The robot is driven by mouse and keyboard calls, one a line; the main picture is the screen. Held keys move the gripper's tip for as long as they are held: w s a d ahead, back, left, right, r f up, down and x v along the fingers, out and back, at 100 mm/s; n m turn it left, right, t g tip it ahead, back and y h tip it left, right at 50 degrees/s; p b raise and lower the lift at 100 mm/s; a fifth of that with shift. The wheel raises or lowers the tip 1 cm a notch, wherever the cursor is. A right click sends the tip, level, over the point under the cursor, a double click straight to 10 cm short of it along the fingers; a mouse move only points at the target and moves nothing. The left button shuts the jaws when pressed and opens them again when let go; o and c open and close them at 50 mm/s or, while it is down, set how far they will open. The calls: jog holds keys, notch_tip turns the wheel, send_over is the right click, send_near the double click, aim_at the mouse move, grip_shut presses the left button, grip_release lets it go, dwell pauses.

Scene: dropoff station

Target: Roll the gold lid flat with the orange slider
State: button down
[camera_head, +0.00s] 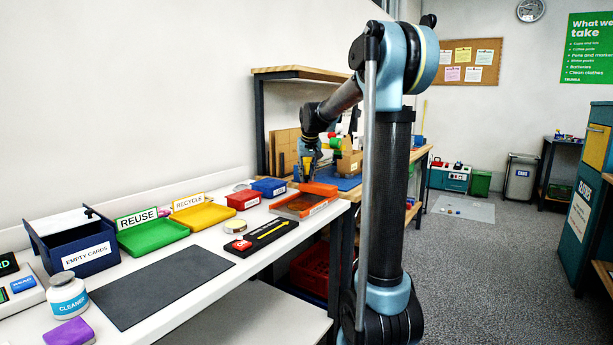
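An orange slider (318,188) sits at the far edge of an orange-framed tray (326,205) at the far right end of the white table. My gripper (307,178) points down right at the slider's left part. The fingers are small and dark here, so I cannot tell whether they touch or hold it. The inside of the orange tray is brownish and too small to read.
A round tin (235,227), a red box (243,200) and a blue box (269,187) stand left of the orange tray. Yellow (204,216) and green (153,236) trays line the wall. The dark mat (163,287) is clear.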

aim_at(312, 185)
jog(key=shift+w+d, duration=0.55)
jog(key=shift+w, duration=0.1)
jog(key=c, duration=1.3)
grip_release()
jog(key=shift+w, duration=0.1)
jog(key=shift+c, duration=0.2)
jog(key=shift+r, duration=0.1)
jog(key=shift+s+r, duration=0.2)
jog(key=v, duration=1.1)
jog(key=shift+s+r, duration=0.1)
